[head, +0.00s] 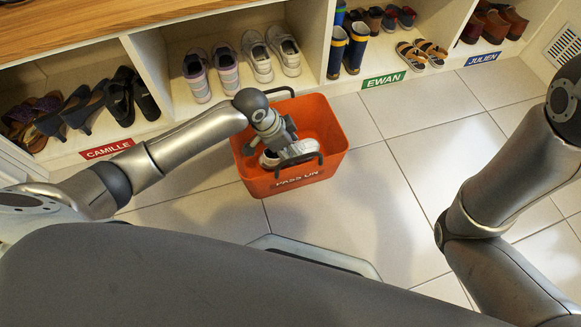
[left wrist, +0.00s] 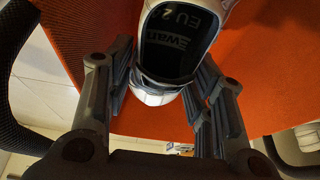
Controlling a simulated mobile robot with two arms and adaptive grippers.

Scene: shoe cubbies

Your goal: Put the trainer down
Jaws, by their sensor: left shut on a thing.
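The trainer (head: 270,159) is white with a dark insole. In the left wrist view the trainer (left wrist: 180,40) shows "Ewan" and "EU 2" on that insole; the rest of the size is cut off. My left gripper (head: 288,150) is shut on it, with a finger on each side in the left wrist view (left wrist: 163,78). The trainer is within the rim of an orange basket (head: 255,184) marked "PASS ON". I cannot tell whether it touches the basket floor. My right arm is at the right, but its gripper is out of view.
The cubbies behind bear name labels: red CAMILLE (head: 106,149), green EWAN (head: 384,81) and blue JULIEN (head: 482,58). Ewan's holds blue boots (head: 356,47) and sandals (head: 411,55). Pale shoes (head: 226,68) stand behind the basket. The tiled floor (head: 410,150) right of it is clear.

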